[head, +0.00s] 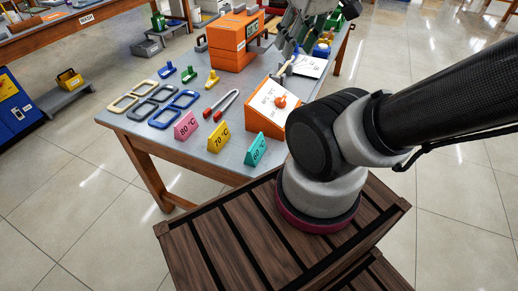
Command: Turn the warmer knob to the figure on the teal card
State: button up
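The warmer (264,123) is an orange box with a sloping white face, on the grey workbench just left of my arm's base. Its round orange knob (281,101) sits on that face, with small figures above it; its pointer setting is too small to read. The teal card (257,150) stands at the bench's front edge and seems to read 60 °C. What looks like my gripper (289,45) hangs at the top, beyond the warmer and apart from the knob. Its fingers are too small and dark to tell open from shut.
A yellow 70 °C card (219,137) and a pink 80 °C card (186,126) stand left of the teal one. Red-handled tweezers (221,103), several eyeglass frames (145,109) and a larger orange box (231,47) are also on the workbench (150,138).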

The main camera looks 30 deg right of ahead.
aim_at(281, 103)
jog(key=l+u, duration=0.3)
jog(key=l, duration=0.3)
jog(key=k+l+u, duration=0.1)
jog(key=l+u, duration=0.25)
jog(key=l, duration=0.3)
jog(key=k+l+u, duration=0.4)
jog(key=k, duration=0.25)
jog(key=l, duration=0.1)
